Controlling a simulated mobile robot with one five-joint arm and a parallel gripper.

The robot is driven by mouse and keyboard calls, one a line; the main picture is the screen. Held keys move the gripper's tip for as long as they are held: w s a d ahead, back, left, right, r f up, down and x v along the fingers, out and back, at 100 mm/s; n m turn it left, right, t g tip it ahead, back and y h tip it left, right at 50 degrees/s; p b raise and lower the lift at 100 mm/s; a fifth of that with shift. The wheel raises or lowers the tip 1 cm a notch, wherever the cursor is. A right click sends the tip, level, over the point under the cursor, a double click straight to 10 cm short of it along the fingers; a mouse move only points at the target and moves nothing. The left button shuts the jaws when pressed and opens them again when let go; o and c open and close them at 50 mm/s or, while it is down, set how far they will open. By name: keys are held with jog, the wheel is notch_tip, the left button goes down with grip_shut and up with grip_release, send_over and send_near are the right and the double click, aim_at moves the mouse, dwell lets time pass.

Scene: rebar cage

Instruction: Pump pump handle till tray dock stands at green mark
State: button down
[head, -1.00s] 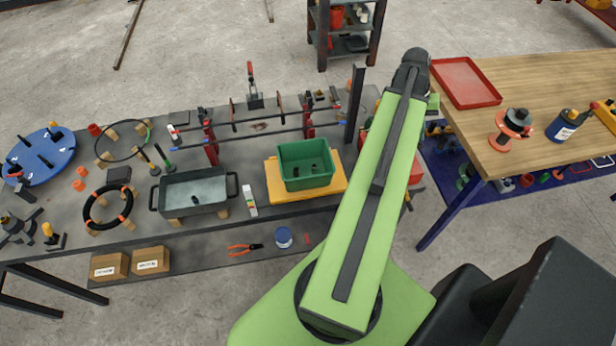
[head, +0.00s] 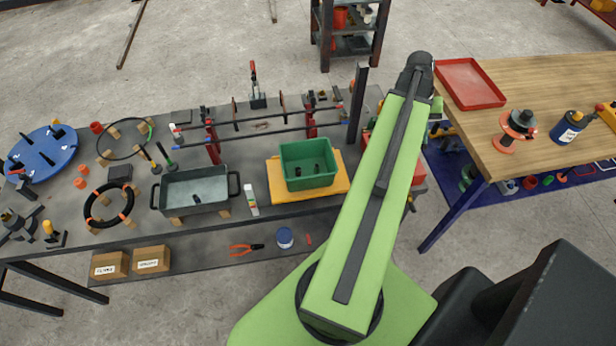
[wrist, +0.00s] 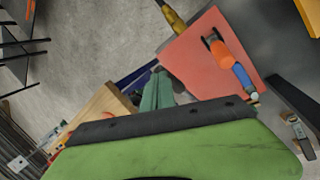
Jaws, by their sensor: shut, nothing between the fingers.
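The tray dock appears to be the yellow plate (head: 335,187) under a green bin (head: 308,165) on the grey bench. A white strip with coloured marks (head: 250,202) stands left of it; I cannot make out its green mark. A red box (head: 418,172) is partly hidden behind my arm. In the wrist view, a red surface (wrist: 195,60) carries an orange and blue lever (wrist: 236,66), possibly the pump handle. My gripper (wrist: 165,122) is shut and empty, apart from the lever. In the head view its tip is hidden by my arm.
A grey tub (head: 195,190), black ring (head: 108,205) and blue disc (head: 42,155) crowd the bench's left. A dark post (head: 357,105) stands near my arm. A wooden table (head: 545,90) with a red tray (head: 470,83) is at right. Open floor lies beyond the bench.

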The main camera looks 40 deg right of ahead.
aim_at(422, 149)
jog(key=shift+s+a+f, duration=0.1)
jog(key=shift+f, duration=0.2)
jog(key=shift+s+a+f+b, duration=0.15)
jog(key=shift+s+f+b, duration=0.1)
jog(key=shift+f+b, duration=0.3)
jog(key=shift+s+a+f+b, duration=0.15)
jog(key=shift+s+f+b, duration=0.1)
jog(key=shift+f+b, duration=0.4)
jog(key=shift+s+a+f+b, duration=0.1)
jog(key=shift+s+f+b, duration=0.1)
jog(key=shift+f+b, duration=0.45)
